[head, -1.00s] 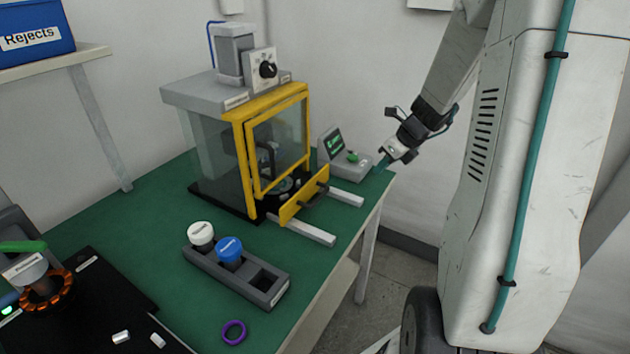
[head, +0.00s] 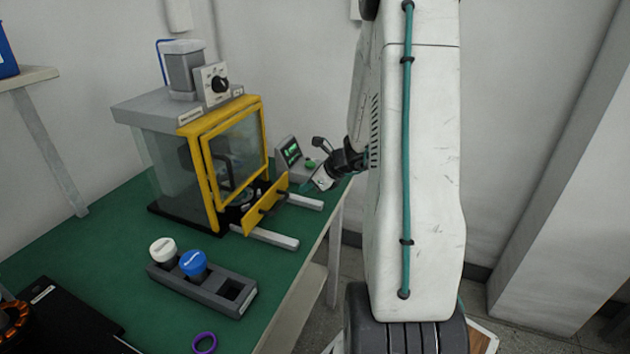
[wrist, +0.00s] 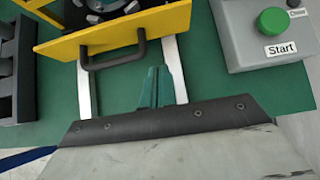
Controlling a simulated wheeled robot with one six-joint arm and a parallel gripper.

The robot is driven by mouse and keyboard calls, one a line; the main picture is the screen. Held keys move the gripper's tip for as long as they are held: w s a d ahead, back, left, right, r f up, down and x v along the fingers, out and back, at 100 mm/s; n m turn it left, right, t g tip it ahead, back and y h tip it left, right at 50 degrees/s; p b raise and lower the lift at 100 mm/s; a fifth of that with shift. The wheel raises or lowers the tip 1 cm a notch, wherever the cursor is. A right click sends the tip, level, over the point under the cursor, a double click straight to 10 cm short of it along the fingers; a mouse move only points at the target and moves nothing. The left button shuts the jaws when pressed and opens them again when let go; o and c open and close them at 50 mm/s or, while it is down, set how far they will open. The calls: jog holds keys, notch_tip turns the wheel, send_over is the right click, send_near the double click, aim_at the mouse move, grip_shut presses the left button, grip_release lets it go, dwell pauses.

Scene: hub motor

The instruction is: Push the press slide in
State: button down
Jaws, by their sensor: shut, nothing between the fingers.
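The press slide has a yellow front plate (head: 266,205) with a dark handle (head: 271,201), and it stands out in front of the yellow-framed press (head: 222,165) on two pale rails (head: 265,236). In the wrist view the yellow plate (wrist: 75,45) and its black handle (wrist: 113,58) are at the top, with the rails running down from it. My gripper (head: 306,187) is at the right of the plate, near the table's edge. In the wrist view its teal fingers (wrist: 161,85) are together and empty, between the rails and apart from the handle.
A grey control box with a green Start button (wrist: 272,21) stands right of the rails; it also shows in the head view (head: 311,164). A grey holder (head: 203,290) with a white-capped and a blue-capped piece sits in front of the press. A purple ring (head: 204,343) lies nearby.

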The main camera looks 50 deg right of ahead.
jog(key=w, duration=0.1)
jog(key=w+a+f, duration=0.1)
jog(key=w, duration=0.1)
jog(key=w+a+f, duration=0.1)
jog(key=w, duration=0.1)
jog(key=shift+w, duration=0.3)
